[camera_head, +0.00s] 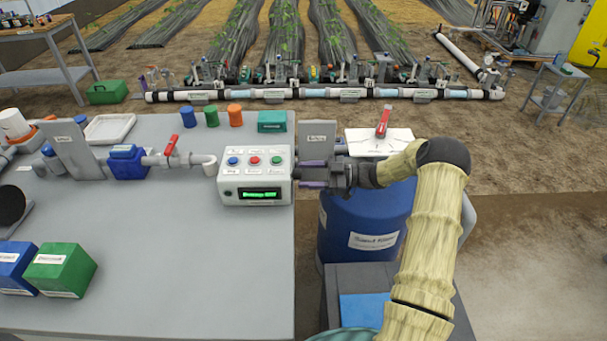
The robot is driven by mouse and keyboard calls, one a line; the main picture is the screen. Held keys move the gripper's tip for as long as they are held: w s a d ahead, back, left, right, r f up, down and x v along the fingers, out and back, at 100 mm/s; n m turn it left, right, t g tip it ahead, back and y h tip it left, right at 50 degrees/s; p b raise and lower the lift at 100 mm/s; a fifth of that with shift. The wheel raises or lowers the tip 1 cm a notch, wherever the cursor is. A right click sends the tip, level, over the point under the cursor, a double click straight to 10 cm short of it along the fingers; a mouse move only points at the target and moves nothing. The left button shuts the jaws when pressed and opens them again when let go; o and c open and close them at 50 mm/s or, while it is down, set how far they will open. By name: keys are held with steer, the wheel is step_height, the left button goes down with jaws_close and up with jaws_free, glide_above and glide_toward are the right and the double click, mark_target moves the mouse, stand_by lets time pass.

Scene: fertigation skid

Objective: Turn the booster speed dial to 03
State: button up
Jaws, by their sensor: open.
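The white control box (255,176) stands at the right edge of the grey bench. It has blue, red and green buttons on its sloped top and a green lit display (260,194) on its front; the display text is too small to read surely. I cannot make out a dial on the box's visible faces. My gripper (311,173) is just right of the box, pointing left at its right side, which is hidden from this view. Its fingers look apart, one farther back and one nearer; I cannot tell whether they touch anything.
Behind my gripper stand a grey labelled plate (317,141) and a white marked plate (365,145) with a red lever (383,122). A blue drum (337,228) stands below my forearm. A red-handled valve pipe (180,160) is left of the box.

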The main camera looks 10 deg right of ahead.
steer(key=shift+x, duration=0.8)
steer(key=c, duration=1)
